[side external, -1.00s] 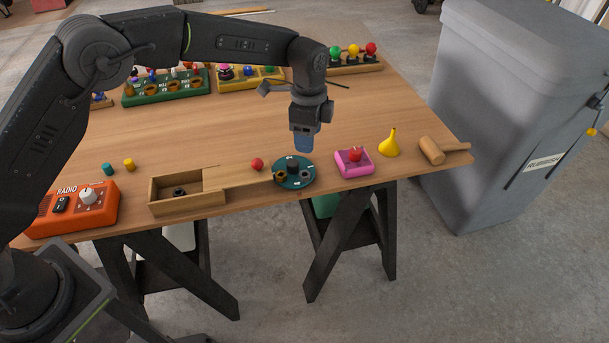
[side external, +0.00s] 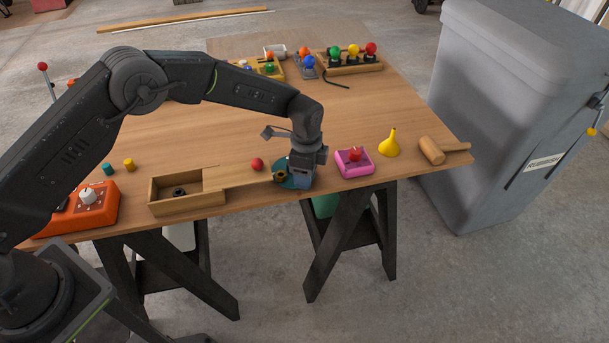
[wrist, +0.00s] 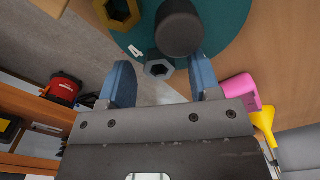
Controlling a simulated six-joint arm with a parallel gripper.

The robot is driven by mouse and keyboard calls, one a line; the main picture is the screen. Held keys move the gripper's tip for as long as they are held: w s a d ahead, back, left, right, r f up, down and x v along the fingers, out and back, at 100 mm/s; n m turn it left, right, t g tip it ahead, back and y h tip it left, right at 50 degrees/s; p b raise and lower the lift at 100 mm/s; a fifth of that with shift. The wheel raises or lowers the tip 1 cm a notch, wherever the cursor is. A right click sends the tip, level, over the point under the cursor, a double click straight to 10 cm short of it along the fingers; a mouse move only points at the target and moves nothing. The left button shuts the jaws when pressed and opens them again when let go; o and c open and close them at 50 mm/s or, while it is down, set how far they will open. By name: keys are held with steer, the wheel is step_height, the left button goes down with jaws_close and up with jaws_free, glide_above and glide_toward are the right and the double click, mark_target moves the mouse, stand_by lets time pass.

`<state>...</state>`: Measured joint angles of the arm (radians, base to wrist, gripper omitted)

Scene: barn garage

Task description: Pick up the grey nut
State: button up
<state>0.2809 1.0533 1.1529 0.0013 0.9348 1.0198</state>
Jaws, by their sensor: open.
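The grey nut (wrist: 158,69) lies near the edge of a round teal disc (wrist: 228,22), beside its dark centre knob (wrist: 180,28). In the wrist view my gripper (wrist: 160,66) is open, with one blue finger on each side of the nut and a gap to it on both sides. In the side view my gripper (side external: 302,180) is low over the right part of the disc and hides the grey nut there. A brass nut (wrist: 117,12) lies on the disc too, and it also shows in the side view (side external: 280,176).
A wooden box (side external: 188,207) with a dark nut inside and a red ball (side external: 257,164) are left of the disc. A pink box with a red knob (side external: 354,162), a yellow funnel (side external: 389,145) and a mallet (side external: 433,151) are to the right. The table's front edge is close.

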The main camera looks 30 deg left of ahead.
steer(key=c, duration=1)
steer(key=shift+r, duration=0.15)
